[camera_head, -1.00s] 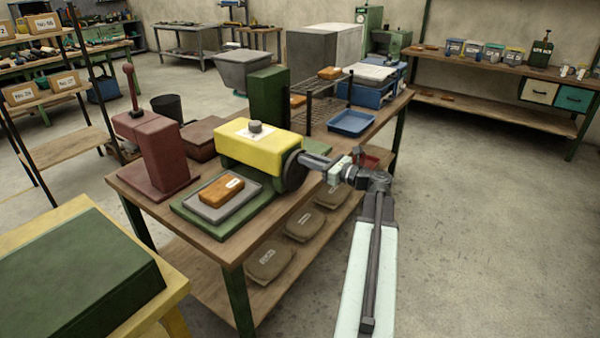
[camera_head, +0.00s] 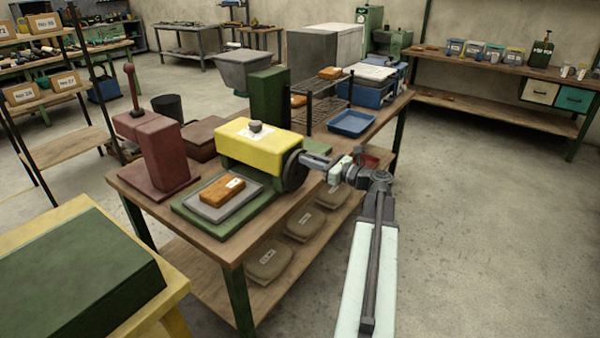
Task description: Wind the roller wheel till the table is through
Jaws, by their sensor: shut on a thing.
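The sheet roller is a yellow block (camera_head: 255,143) on a green base, with a dark round wheel (camera_head: 293,171) on its right side. A grey flat table (camera_head: 222,198) lies on the green base in front of the yellow block, with an orange-brown labelled slab (camera_head: 222,190) on it. My gripper (camera_head: 310,160) reaches in from the right and is shut at the wheel's rim or handle. The exact grip point is too small to make out. The far side of the roller is hidden.
A dark red press (camera_head: 158,155) stands left of the roller on the wooden bench (camera_head: 222,248). A green block (camera_head: 268,95), a wire rack (camera_head: 322,108) and a blue tray (camera_head: 352,123) stand behind. The floor (camera_head: 470,240) at right is clear.

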